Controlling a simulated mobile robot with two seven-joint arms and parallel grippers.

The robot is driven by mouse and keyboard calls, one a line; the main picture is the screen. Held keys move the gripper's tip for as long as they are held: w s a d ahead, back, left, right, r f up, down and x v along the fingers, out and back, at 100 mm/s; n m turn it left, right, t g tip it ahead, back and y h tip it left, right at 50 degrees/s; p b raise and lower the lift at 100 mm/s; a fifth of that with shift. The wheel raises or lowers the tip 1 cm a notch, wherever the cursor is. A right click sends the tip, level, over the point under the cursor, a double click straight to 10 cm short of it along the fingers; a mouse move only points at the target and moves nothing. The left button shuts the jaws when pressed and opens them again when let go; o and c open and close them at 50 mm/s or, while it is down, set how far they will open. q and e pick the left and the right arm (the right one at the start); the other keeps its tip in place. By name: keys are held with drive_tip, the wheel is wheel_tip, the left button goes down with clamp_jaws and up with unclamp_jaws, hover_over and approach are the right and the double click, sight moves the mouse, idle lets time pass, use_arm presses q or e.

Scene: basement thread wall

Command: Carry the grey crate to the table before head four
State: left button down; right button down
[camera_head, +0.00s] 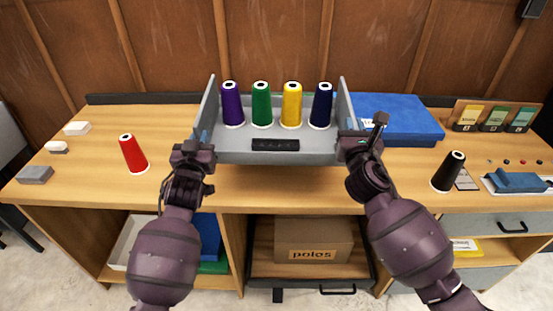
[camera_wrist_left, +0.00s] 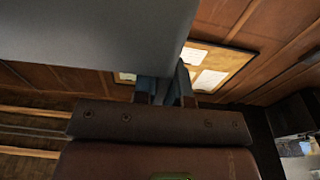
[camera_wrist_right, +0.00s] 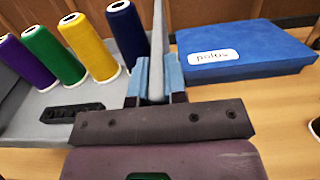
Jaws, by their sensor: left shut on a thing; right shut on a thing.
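The grey crate (camera_head: 230,156) has tall side walls and a low front with a black plate (camera_head: 275,145). It is over the middle of the wooden table (camera_head: 290,190); I cannot tell whether its base touches the top. Purple (camera_head: 232,104), green (camera_head: 262,105), yellow (camera_head: 291,105) and navy (camera_head: 321,106) cones stand upright in it in a row. My left gripper (camera_head: 202,138) is shut on the crate's left wall, which fills the upper left wrist view (camera_wrist_left: 110,35). My right gripper (camera_head: 347,138) is shut on its right wall, seen between the fingers in the right wrist view (camera_wrist_right: 157,50).
A red cone (camera_head: 133,154) and small white and grey blocks (camera_head: 36,175) are on the table at left. A blue box (camera_head: 398,118) lies right of the crate. A black cone (camera_head: 448,172) and colour cards (camera_head: 494,117) are further right. A cardboard box (camera_head: 313,240) is below.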

use_arm(q)
drive_tip(key=shift+r, duration=0.5)
use_arm(e)
drive_tip(key=shift+r, duration=0.45)
use_arm(q)
drive_tip(key=shift+f, duration=0.1)
drive_tip(key=shift+s, duration=0.15)
use_arm(e)
drive_tip(key=shift+s, duration=0.15)
